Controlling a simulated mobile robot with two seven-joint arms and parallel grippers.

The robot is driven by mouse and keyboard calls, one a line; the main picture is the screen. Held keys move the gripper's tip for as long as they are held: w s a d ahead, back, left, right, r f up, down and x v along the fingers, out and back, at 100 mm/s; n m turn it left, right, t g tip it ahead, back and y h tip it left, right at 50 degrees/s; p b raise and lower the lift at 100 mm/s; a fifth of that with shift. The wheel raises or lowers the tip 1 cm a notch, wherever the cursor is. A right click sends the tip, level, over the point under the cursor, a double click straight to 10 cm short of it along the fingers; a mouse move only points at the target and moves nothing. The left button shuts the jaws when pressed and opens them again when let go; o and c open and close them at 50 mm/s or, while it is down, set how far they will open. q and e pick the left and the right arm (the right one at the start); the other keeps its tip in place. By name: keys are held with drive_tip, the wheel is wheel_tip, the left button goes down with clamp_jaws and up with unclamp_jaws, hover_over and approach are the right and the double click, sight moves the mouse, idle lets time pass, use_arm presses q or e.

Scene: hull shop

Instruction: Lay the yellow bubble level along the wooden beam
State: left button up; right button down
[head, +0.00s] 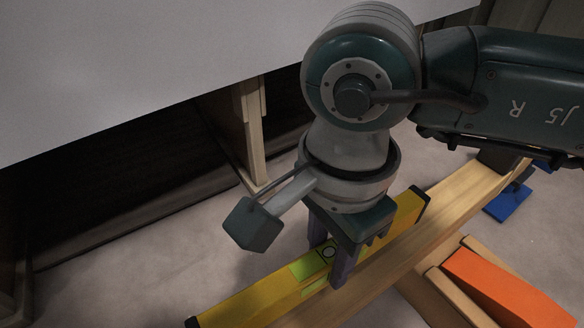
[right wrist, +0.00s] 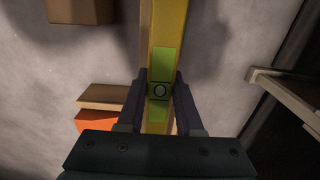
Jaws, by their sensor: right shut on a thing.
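The yellow bubble level (head: 240,301) has dark end caps and a green window with a round vial near its middle. My right gripper (head: 331,252) is shut on it at the middle, with one finger on each side. In the right wrist view the level (right wrist: 170,25) runs up the picture between the fingers (right wrist: 160,88). The wooden beam (head: 462,194) runs diagonally, and the level lies roughly parallel to it. In the right wrist view the level hides most of the beam (right wrist: 145,20). I cannot tell whether they touch. My left gripper is not in view.
An orange block (head: 508,288) lies on wooden pieces (head: 452,300) right of the beam. A blue piece (head: 510,203) is near the beam's far end. A wooden frame post (head: 247,135) and a large pale panel (head: 130,65) stand at the left. Grey floor (head: 120,250) is bare between.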

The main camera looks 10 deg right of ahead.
sight(325, 276)
use_arm(q)
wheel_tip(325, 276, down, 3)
drive_tip(key=b, duration=0.3)
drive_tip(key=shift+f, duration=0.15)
use_arm(e)
wheel_tip(325, 276, down, 4)
drive_tip(key=shift+f, duration=0.25)
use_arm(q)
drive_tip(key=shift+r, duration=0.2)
use_arm(e)
drive_tip(key=shift+r, duration=0.1)
